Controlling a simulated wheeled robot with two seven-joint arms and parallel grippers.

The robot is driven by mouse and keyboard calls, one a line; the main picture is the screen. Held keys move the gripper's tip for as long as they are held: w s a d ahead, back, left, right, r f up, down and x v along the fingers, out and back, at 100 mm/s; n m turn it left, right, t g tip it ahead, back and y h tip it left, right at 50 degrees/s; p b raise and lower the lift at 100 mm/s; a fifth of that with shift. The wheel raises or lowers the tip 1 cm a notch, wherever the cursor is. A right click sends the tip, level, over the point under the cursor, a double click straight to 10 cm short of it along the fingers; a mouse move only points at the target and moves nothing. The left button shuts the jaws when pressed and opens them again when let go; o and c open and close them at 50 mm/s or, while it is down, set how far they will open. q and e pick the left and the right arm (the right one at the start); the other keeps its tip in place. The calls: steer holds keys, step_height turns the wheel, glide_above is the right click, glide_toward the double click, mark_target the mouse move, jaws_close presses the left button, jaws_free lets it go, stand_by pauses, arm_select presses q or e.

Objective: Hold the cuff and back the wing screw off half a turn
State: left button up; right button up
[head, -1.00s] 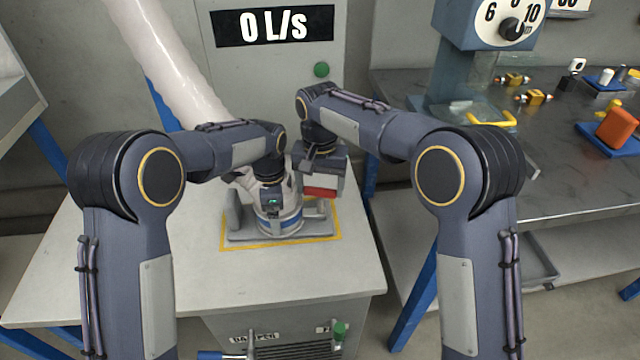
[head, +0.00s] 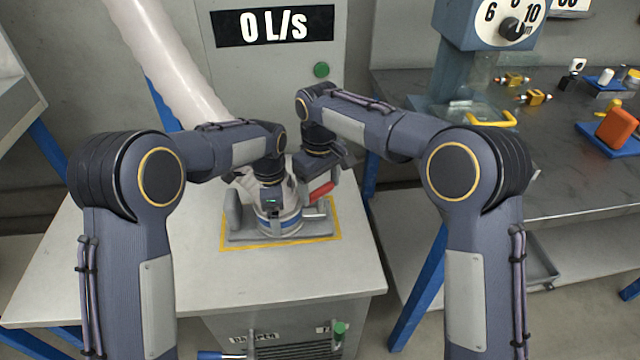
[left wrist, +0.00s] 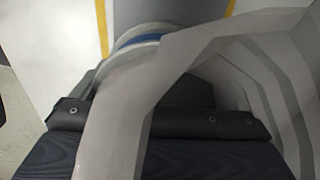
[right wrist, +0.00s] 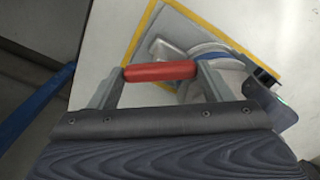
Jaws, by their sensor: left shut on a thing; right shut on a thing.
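The pale cuff (head: 285,221) with a blue band stands on a grey base plate on the table. My left gripper (head: 268,208) is shut on it from above; its wrist hides much of the cuff. My right gripper (head: 324,184) is shut on a red bar, which I take for the wing screw (head: 322,191), at the cuff's right side. In the right wrist view, the red bar (right wrist: 160,71) spans between the two fingers (right wrist: 160,85).
A yellow outline (head: 281,243) surrounds the base plate (head: 240,238). A white hose (head: 170,60) hangs behind. The panel (head: 273,26) reads 0 L/s. A dark bench (head: 570,185) with small parts stands at the right. The front of the white table (head: 150,285) is clear.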

mark_target(319, 189)
steer(key=shift+n, duration=1.1)
steer(key=o, duration=1)
step_height(319, 189, up, 12)
arm_select(q)
steer(key=o, duration=0.8)
